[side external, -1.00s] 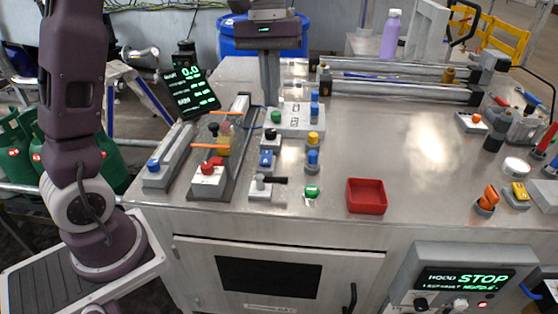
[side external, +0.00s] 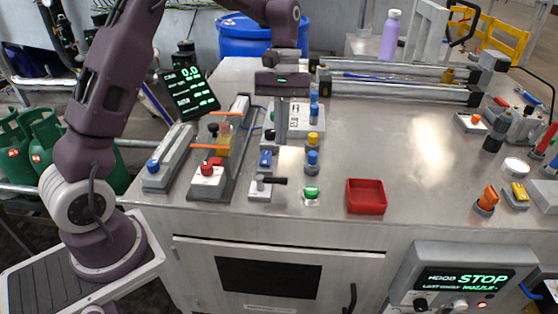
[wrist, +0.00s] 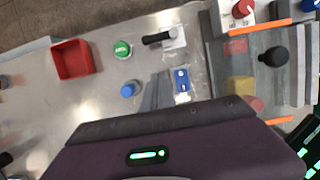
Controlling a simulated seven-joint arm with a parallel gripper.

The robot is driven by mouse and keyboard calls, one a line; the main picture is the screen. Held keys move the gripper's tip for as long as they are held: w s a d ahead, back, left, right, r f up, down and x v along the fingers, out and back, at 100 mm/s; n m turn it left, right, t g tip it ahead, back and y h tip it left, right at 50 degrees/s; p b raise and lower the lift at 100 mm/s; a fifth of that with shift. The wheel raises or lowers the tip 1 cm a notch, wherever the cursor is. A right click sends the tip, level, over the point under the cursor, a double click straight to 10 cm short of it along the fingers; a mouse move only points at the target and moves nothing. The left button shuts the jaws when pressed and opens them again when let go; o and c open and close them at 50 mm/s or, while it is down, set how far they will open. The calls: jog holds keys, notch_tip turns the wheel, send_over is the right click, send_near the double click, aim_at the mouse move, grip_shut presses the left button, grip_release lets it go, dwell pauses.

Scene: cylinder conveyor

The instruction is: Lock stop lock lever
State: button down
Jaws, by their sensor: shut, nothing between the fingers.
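A lever with a black handle (side external: 273,180) sits on a small white block (side external: 260,191) near the table's front edge. Its handle lies sideways, pointing right. In the wrist view the black handle (wrist: 155,38) shows at the top, left of its white block (wrist: 173,39). No label is readable, so I cannot tell for certain that it is the stop lock lever. My gripper (side external: 281,142) is shut and empty, pointing down above the table. In the side view it shows behind the lever, near a blue switch (side external: 265,158), and hides part of the white button box.
A green button (side external: 311,192) and an open red tray (side external: 366,182) lie right of the lever. A red-knobbed block (side external: 207,172) and a rail with orange bars stand left. Blue and yellow knobs (side external: 312,150) stand close right of my gripper. Bare metal lies farther right.

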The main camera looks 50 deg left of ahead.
jog(key=x, duration=0.3)
jog(key=shift+s+d+f, duration=0.1)
jog(key=shift+s+f, duration=0.05)
jog(key=shift+f, duration=0.2)
jog(key=shift+s+d+f, duration=0.2)
jog(key=shift+s+d, duration=0.7)
jog(key=shift+d, duration=0.05)
jog(key=shift+s+d+f, duration=0.15)
jog(key=shift+s+d, duration=0.25)
jog(key=shift+s, duration=0.05)
